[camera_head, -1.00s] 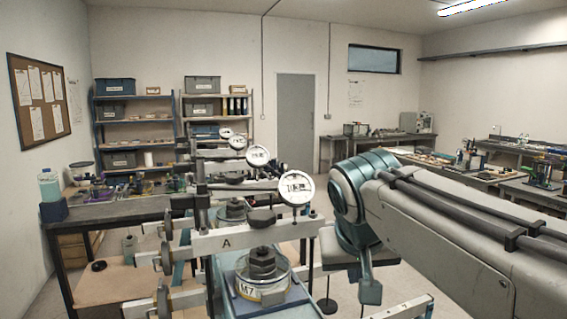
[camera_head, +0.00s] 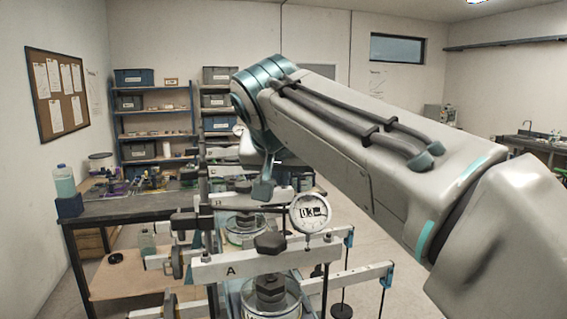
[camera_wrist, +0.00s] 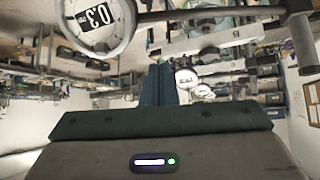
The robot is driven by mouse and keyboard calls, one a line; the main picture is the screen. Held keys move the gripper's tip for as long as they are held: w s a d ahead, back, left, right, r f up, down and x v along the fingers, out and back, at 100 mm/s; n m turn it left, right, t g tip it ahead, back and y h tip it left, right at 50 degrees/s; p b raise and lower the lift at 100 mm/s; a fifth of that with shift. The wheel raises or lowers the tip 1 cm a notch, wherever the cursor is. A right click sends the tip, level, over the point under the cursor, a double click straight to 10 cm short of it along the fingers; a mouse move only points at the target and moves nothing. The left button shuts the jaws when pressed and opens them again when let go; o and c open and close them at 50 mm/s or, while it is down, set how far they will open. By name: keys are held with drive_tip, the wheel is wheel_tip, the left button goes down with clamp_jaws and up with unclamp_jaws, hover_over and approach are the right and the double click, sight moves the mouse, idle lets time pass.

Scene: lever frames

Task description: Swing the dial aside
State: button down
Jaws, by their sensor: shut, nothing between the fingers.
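The dial (camera_head: 309,213) is a round white gauge reading about 0.3, on the near lever frame A (camera_head: 200,270). It stands above the right part of the white beam, right of a dark knob (camera_head: 270,242). In the wrist view, which looks upside down, the dial (camera_wrist: 95,22) is large at top left. My gripper (camera_head: 263,190) points down, left of the dial in the head view and apparently beyond it. In the wrist view the dark fingers (camera_wrist: 158,85) are together and empty, with a visible gap to the dial. Part of the wrist is hidden behind the arm.
A glass cell with a dark cap (camera_head: 270,287) sits under beam A. Frame B, with another cell (camera_head: 244,225), stands close behind. Hanging rods and weights (camera_head: 341,309) are at right. A dark bench (camera_head: 130,208) is at left.

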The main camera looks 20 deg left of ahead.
drive_tip(key=shift+s+d+f+p, duration=0.1)
drive_tip(key=shift+s+f+p, duration=0.1)
drive_tip(key=shift+f, duration=0.45)
drive_tip(key=shift+s+a+f+p, duration=0.1)
drive_tip(key=shift+s+f+p, duration=0.05)
drive_tip(key=shift+f, duration=0.55)
drive_tip(key=shift+s+d+f+p, duration=0.1)
drive_tip(key=shift+s+f+p, duration=0.1)
drive_tip(key=shift+f, duration=0.45)
